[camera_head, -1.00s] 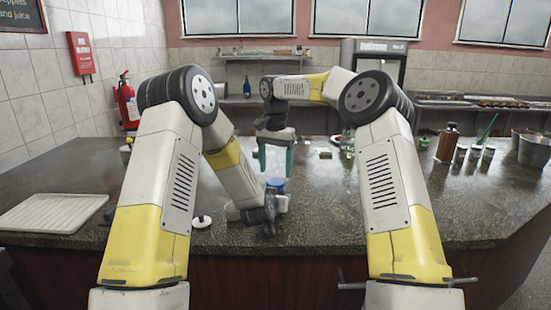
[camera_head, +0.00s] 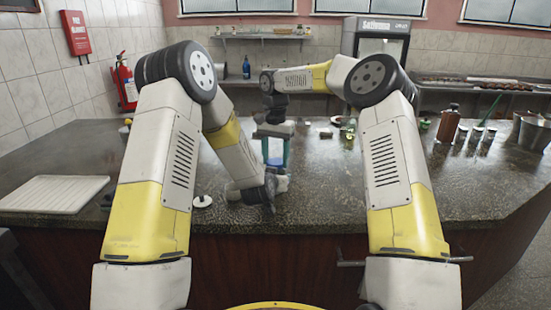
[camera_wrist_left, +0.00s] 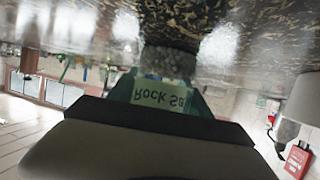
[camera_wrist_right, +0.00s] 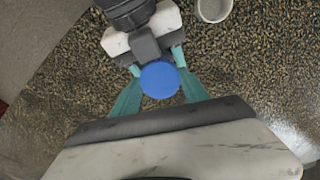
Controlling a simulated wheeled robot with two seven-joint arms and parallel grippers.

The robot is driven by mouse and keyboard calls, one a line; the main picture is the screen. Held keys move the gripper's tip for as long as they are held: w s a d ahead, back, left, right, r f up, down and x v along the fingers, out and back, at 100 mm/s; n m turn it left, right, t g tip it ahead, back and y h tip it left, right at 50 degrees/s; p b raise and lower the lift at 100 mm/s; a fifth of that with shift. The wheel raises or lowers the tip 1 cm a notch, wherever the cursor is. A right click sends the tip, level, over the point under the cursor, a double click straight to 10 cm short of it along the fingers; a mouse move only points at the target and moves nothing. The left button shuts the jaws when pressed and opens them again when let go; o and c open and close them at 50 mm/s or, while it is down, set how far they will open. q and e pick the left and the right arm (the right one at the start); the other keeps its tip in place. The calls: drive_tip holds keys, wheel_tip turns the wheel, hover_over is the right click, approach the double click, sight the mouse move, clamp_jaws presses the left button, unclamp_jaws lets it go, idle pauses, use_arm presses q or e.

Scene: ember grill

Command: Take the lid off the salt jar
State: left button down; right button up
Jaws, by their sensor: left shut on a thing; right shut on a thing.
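The salt jar (camera_wrist_left: 168,62) is glass with a "Rock Sa..." label (camera_wrist_left: 160,95). It appears upside down in the left wrist view, and only a sliver shows in the head view. My left gripper (camera_head: 268,190) is shut on the jar's body, low over the counter. The jar's blue round lid (camera_wrist_right: 160,80) is seen from above in the right wrist view; it also shows in the head view (camera_head: 276,163). My right gripper (camera_head: 276,152) points down with teal fingers on both sides of the lid, shut on it. The lid looks to be on the jar; any gap is hidden.
A white cup (camera_wrist_right: 213,9) stands close by the jar. A white tray (camera_head: 50,194) lies at far left. Bottles and shakers (camera_head: 448,124) stand at right. The front right counter is clear.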

drive_tip(key=n, duration=0.4)
drive_tip(key=shift+n, duration=0.3)
drive_tip(key=n, duration=0.5)
drive_tip(key=shift+n, duration=0.3)
drive_tip(key=o, duration=1.5)
drive_tip(key=shift+o, duration=0.2)
drive_tip(key=shift+r, duration=2.35)
drive_tip(key=shift+c, duration=0.4)
wheel_tip(320, 180, up, 3)
drive_tip(key=m, duration=0.5)
drive_tip(key=shift+m, duration=0.3)
drive_tip(key=shift+f, duration=3.85)
